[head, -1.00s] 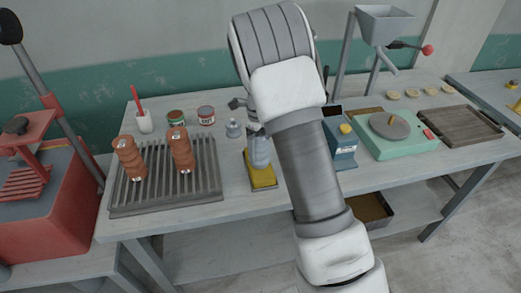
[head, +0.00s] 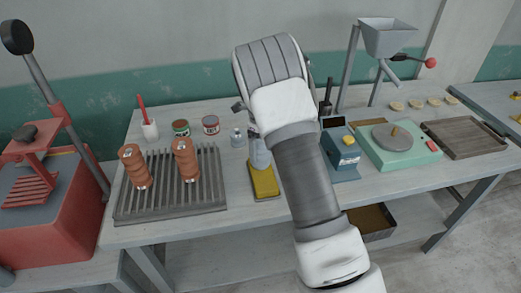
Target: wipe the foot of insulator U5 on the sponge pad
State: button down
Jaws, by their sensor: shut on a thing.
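A pale blue-grey insulator (head: 260,153) is held upright in my gripper (head: 254,128), which is shut on it and partly hidden behind my arm. Its foot is over the back part of the yellow sponge pad (head: 264,182); I cannot tell whether it touches. No label on the held piece can be read from here. The pad lies in a dark tray on the table, right of the slatted rack.
Two cans (head: 181,128) (head: 211,125) and a small clear jar (head: 237,137) stand behind. A blue box (head: 341,158) and green wheel unit (head: 398,148) are right of my arm.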

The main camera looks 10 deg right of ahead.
jog(key=shift+s, duration=3.85)
jog(key=shift+w+p, duration=0.65)
jog(key=shift+w, duration=3.35)
jog(key=shift+s, duration=0.15)
jog(key=shift+s, duration=3.85)
jog(key=shift+w+p, duration=0.6)
jog(key=shift+w, duration=3.45)
jog(key=shift+r, duration=0.2)
jog(key=shift+r+p, duration=2.3)
jog(key=shift+r, duration=1.1)
